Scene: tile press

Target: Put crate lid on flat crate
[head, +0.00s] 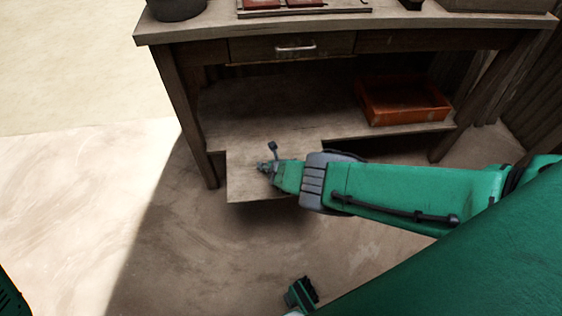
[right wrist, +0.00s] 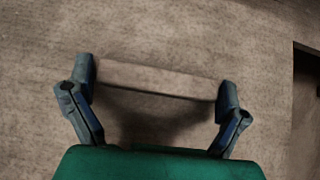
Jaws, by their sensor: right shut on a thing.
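The crate lid (head: 245,185) is a flat, greyish-brown wooden board in front of the lower shelf in the head view. My right gripper (head: 268,168) is shut on it, and the lid is held above the floor. In the right wrist view, the two fingers of my right gripper (right wrist: 157,84) clasp opposite ends of the narrow pale lid (right wrist: 160,79). A low, open orange-brown crate (head: 405,116), which looks like the flat crate, sits on the right part of the lower shelf. It is apart from the lid.
The wooden workbench (head: 400,25) has a drawer (head: 292,48) and legs on both sides. Its lower shelf (head: 270,110) is bare left of the crate. A framed tray with reddish tiles (head: 305,3) and a dark pot (head: 177,8) stand on top.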

